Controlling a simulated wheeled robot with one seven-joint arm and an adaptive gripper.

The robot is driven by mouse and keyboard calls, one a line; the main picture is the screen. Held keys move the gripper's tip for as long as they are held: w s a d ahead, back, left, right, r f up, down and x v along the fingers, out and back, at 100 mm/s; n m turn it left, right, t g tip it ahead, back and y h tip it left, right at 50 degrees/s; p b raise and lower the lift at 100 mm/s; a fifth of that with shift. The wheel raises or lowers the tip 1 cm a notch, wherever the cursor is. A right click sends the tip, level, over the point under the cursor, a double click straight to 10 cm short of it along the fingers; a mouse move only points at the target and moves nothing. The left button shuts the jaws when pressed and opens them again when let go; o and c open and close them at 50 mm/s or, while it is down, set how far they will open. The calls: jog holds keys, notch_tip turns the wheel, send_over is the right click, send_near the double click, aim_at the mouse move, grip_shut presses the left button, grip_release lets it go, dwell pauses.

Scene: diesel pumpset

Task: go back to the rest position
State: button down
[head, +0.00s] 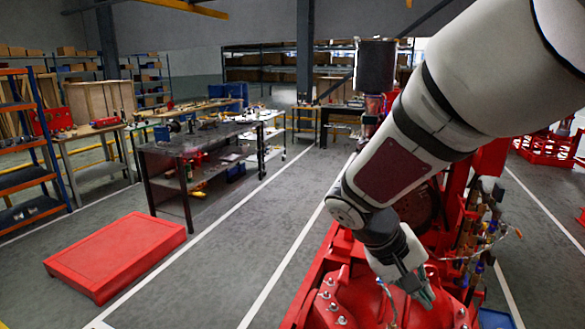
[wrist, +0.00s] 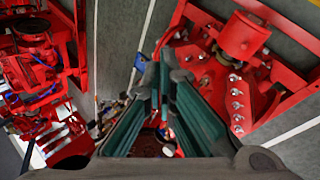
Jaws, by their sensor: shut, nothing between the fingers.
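My gripper (head: 424,294) hangs at the end of my white arm in the head view, low over the red diesel pumpset (head: 345,290). It points down at the machine's bolted red casing. In the wrist view my gripper (wrist: 163,72) shows its green-grey finger pads coming together, shut with nothing between them. The red pumpset (wrist: 215,95) lies around and below the fingers, with a row of bolts to the right. Whether the fingertips touch the machine I cannot tell. My arm hides part of the pumpset in the head view.
A low red platform (head: 115,255) lies on the floor at left. A dark workbench (head: 190,165) with tools stands behind it, and shelving (head: 25,150) is at far left. A dark cylinder (head: 375,66) rises behind my arm. The grey floor between bench and pumpset is clear.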

jog(key=s+a+r+t+y, duration=0.2)
jog(key=s+r+y, duration=0.1)
jog(key=s+r, duration=0.2)
jog(key=s+a+r+t+y, duration=0.2)
jog(key=s+r, duration=0.4)
jog(key=s, duration=0.4)
jog(key=shift+r+t+y, duration=0.3)
jog(key=shift+t+y, duration=0.4)
jog(key=shift+y, duration=0.5)
jog(key=shift+a, duration=0.1)
